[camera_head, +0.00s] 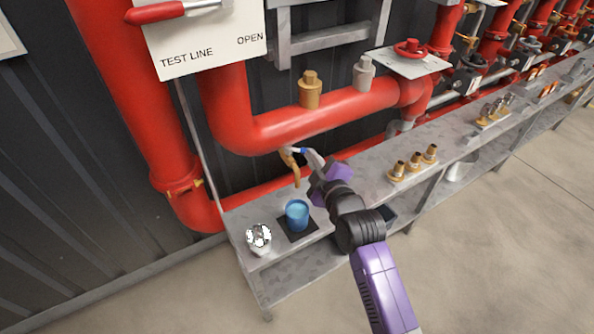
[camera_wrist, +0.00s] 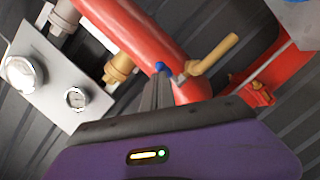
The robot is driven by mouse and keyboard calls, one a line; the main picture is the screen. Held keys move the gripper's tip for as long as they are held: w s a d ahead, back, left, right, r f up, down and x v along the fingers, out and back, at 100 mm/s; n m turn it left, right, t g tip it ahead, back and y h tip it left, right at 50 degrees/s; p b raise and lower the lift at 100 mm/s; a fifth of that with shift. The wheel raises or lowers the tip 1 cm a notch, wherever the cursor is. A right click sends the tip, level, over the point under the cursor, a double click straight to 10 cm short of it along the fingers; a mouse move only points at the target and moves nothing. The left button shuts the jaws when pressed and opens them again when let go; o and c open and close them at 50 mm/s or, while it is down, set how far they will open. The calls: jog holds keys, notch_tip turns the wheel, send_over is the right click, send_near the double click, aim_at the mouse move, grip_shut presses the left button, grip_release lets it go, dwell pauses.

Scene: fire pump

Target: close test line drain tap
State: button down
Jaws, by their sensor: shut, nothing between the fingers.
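The test line drain tap (camera_head: 293,164) is a brass tap with a downturned spout under the red test line pipe (camera_head: 320,118). Its small blue lever shows at the tap's top right (camera_head: 302,150). In the wrist view the brass tap (camera_wrist: 214,54) projects from the red pipe, with a blue lever end (camera_wrist: 160,67) at its left. My gripper (camera_head: 312,156) is shut and empty, close beside the lever. In the wrist view its fingers (camera_wrist: 157,88) reach up to just below the blue end. I cannot tell whether they touch it. Part of the lever is hidden behind the fingers.
A blue cup (camera_head: 297,212) stands on a black mat (camera_head: 284,222) on the metal shelf (camera_head: 350,178), below the tap. A shiny metal object (camera_head: 258,238) is left of it. Several brass fittings (camera_head: 414,161) stand to the right. The TEST LINE sign (camera_head: 205,40) hangs above.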

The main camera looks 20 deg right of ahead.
jog(key=w+d+n+y+b, duration=0.1)
jog(key=b, duration=0.3)
jog(key=w+n+y+b, duration=0.1)
jog(key=y+b, duration=0.1)
jog(key=b, duration=0.2)
jog(key=d+n+g+y+b, duration=0.1)
jog(key=y+b, duration=0.1)
jog(key=b, duration=0.3)
jog(key=shift+w+d+n, duration=0.3)
jog(key=shift+w+n, duration=0.1)
jog(key=shift+r, duration=0.1)
